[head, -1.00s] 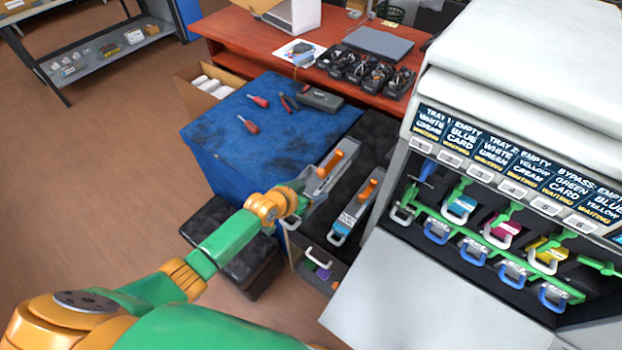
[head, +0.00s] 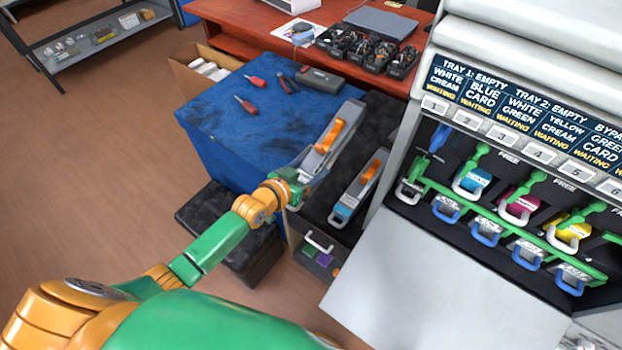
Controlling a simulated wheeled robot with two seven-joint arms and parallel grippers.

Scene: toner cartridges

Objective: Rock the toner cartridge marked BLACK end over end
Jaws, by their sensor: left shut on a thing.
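My left gripper (head: 292,186) is shut on the near end of a long grey toner cartridge (head: 322,158) with an orange tab. The cartridge is tilted, its far end pointing up and away over the dark-topped cabinet beside the blue bench. I cannot read a BLACK mark on it. A second grey cartridge (head: 347,205) with an orange tab and a blue label lies on the dark cabinet top, to the right of the held one. My right gripper is not in view.
The open printer (head: 450,150) stands at right with coloured cartridges in its slots and its pale front door (head: 440,270) lowered. The blue bench (head: 225,130) bears screwdrivers, pliers and a dark case. A black stool (head: 215,225) stands below.

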